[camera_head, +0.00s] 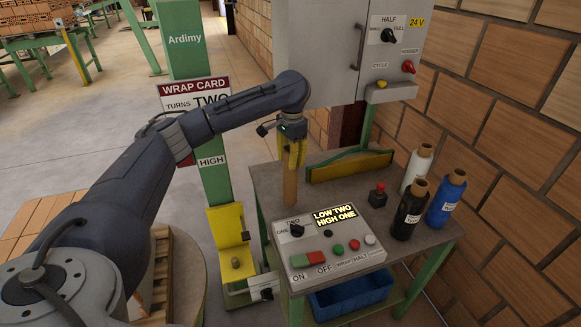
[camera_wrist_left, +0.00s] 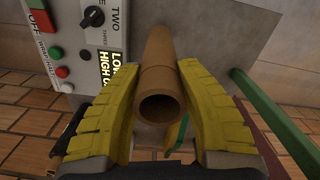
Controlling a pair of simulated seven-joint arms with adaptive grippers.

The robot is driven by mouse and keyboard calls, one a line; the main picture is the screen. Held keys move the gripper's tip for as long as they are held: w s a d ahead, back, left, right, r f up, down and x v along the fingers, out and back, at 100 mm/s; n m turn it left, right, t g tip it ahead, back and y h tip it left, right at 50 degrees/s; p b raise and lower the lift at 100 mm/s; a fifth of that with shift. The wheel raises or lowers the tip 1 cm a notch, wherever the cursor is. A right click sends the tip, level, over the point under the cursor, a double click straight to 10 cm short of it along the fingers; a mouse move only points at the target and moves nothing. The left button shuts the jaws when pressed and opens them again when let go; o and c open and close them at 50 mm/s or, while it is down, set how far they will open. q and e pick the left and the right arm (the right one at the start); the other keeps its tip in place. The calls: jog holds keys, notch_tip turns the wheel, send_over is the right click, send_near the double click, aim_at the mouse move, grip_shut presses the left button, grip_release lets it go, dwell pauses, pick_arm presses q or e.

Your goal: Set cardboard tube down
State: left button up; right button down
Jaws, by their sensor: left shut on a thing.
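A brown cardboard tube (camera_head: 290,187) stands roughly upright at the left part of the grey table (camera_head: 268,180), just behind the control box. My left gripper (camera_head: 292,150) with yellow fingers is shut on its upper end. In the left wrist view the tube (camera_wrist_left: 158,80) lies between the two yellow fingers of the gripper (camera_wrist_left: 160,105), its open end facing the camera. The tube's lower end is close to the tabletop behind the control box; I cannot tell whether it touches. My right gripper is not in view.
The control box (camera_head: 330,245) with knobs and buttons stands in front of the tube. A green-edged yellow holder (camera_head: 350,166) lies behind.

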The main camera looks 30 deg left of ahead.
pick_arm(q)
jog(key=shift+f, duration=1.7)
jog(key=o, duration=1.2)
notch_tip(320, 180, up, 12)
jog(key=shift+w+d+r, duration=0.1)
jog(key=shift+w+r, duration=0.05)
